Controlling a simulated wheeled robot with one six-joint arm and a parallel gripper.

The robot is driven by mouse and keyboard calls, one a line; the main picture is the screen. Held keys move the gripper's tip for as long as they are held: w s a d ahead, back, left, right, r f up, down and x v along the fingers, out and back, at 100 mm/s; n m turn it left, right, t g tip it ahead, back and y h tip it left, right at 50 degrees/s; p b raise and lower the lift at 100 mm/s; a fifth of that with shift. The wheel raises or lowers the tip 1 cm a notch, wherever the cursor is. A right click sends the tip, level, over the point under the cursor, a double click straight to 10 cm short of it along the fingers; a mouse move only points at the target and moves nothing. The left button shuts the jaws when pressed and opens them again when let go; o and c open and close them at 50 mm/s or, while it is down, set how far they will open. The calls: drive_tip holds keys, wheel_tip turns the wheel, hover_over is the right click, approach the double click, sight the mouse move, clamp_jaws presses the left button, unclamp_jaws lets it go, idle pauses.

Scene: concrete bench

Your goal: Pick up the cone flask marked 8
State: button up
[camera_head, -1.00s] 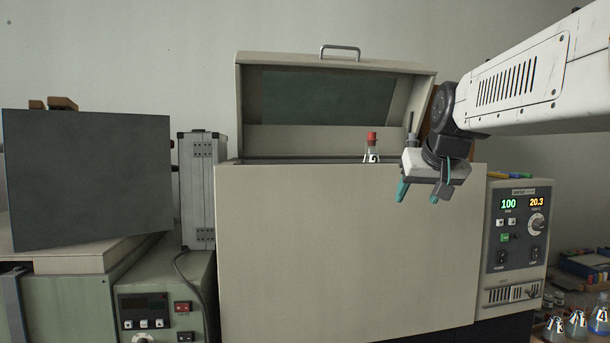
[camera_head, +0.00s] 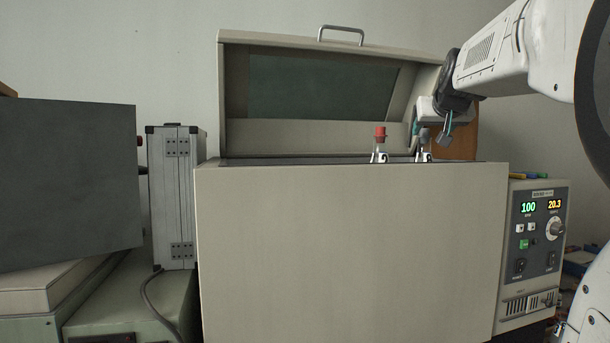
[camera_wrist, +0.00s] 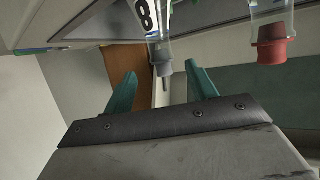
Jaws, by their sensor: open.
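The cone flask marked 8 (camera_wrist: 147,18) shows at the top of the wrist view, upside down there, with its grey stopper pointing toward my fingers. In the head view its grey-stoppered top (camera_head: 423,155) rises above the front wall of the open machine; its lower part is hidden. My gripper (camera_head: 431,134) is at that stopper in the head view. In the wrist view my gripper (camera_wrist: 161,86) is open, with the stopper in line with the gap between the two teal fingers. I cannot tell whether they touch it.
A red-stoppered flask (camera_head: 380,150) stands to the left of flask 8, and its red stopper (camera_wrist: 272,45) shows at the right in the wrist view. The raised lid (camera_head: 235,95) stands behind both flasks. The machine's front wall (camera_head: 350,240) is in front. A control panel (camera_head: 540,240) is at right.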

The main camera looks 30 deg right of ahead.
sight(426, 136)
drive_tip(key=x, duration=0.6)
drive_tip(key=shift+w+f, duration=0.15)
drive_tip(key=shift+w, duration=0.3)
drive_tip(key=shift+s, duration=0.1)
clamp_jaws()
